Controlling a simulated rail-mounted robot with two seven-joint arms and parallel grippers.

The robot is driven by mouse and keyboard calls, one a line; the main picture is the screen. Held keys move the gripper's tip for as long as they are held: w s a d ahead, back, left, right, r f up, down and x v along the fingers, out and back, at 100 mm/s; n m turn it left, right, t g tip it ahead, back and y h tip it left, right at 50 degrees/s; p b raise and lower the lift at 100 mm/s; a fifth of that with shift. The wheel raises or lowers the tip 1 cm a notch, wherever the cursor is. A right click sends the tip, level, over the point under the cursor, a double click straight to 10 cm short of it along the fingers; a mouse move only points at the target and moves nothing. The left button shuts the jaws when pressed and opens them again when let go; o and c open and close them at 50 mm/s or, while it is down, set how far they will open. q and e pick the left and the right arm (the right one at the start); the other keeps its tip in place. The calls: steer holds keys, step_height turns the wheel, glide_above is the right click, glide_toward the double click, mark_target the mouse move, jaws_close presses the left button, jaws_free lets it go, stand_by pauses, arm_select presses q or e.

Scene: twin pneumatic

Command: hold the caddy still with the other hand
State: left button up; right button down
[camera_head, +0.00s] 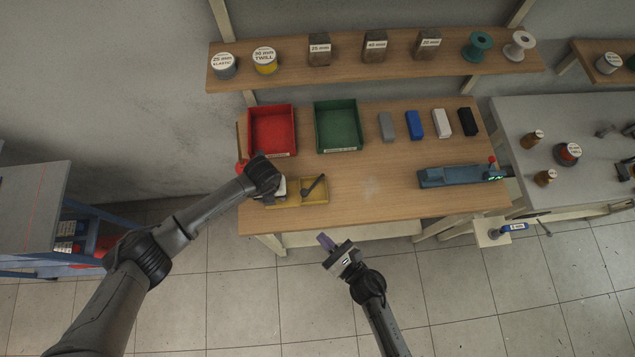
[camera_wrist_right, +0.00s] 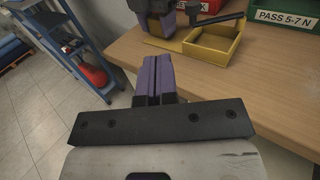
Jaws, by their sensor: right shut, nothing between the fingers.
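The caddy (camera_head: 316,191) is a small open yellow tray on the wooden bench near its front left. It also shows in the right wrist view (camera_wrist_right: 206,58). A dark tool with a handle (camera_head: 314,185) lies in it. My left gripper (camera_head: 277,190) is over the caddy's left end; its purple fingers show partly in the right wrist view (camera_wrist_right: 180,18). I cannot tell whether they are closed on the caddy's wall. My right gripper (camera_head: 326,242) is shut and empty, in front of the bench's front edge and apart from the caddy.
A red bin (camera_head: 272,152) and a green bin (camera_head: 338,148) stand behind the caddy. Several small blocks (camera_head: 414,124) line the back right. A blue device (camera_head: 455,176) with a red knob sits at the right. The bench middle (camera_head: 370,190) is clear.

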steer(key=shift+s+d, duration=0.3)
steer(key=shift+s, duration=0.3)
steer(key=shift+s+d, duration=0.25)
steer(key=shift+s, duration=0.35)
arm_select(q)
steer(key=o, duration=1.1)
